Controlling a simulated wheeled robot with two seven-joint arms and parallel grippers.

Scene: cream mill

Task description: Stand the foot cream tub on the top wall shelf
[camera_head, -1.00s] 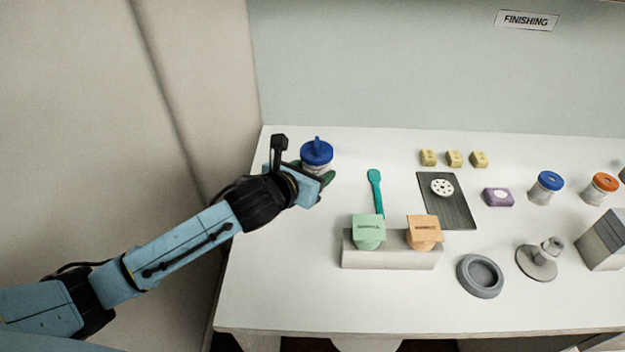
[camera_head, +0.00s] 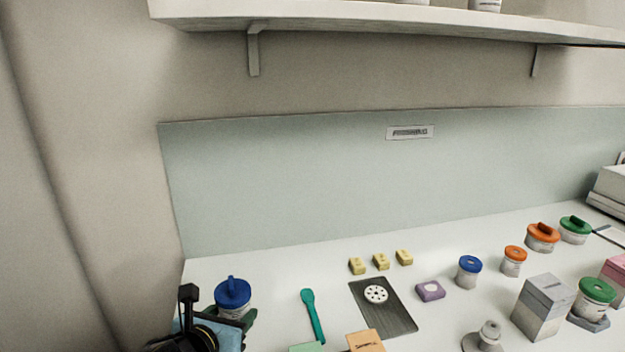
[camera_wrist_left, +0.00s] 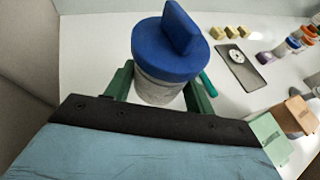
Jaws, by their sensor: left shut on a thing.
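A tub with a blue lid and an upright blue fin (camera_head: 233,293) is at the left end of the table; I cannot read its label. It fills the middle of the left wrist view (camera_wrist_left: 165,88), upright. My left gripper (camera_head: 238,318) is shut on its pale body, with a green finger on each side (camera_wrist_left: 160,95). I cannot tell whether the tub touches the table. A wall shelf (camera_head: 340,20) runs across the top of the head view, well above the tub. Its upper surface is hidden. My right gripper is not in view.
Lidded tubs stand to the right, with blue (camera_head: 469,270), orange (camera_head: 542,234) and green (camera_head: 597,291) lids. A teal spatula (camera_head: 312,313), a dark board (camera_head: 385,308) and yellow blocks (camera_head: 381,261) lie mid-table. Shelf brackets (camera_head: 254,52) hang below the shelf.

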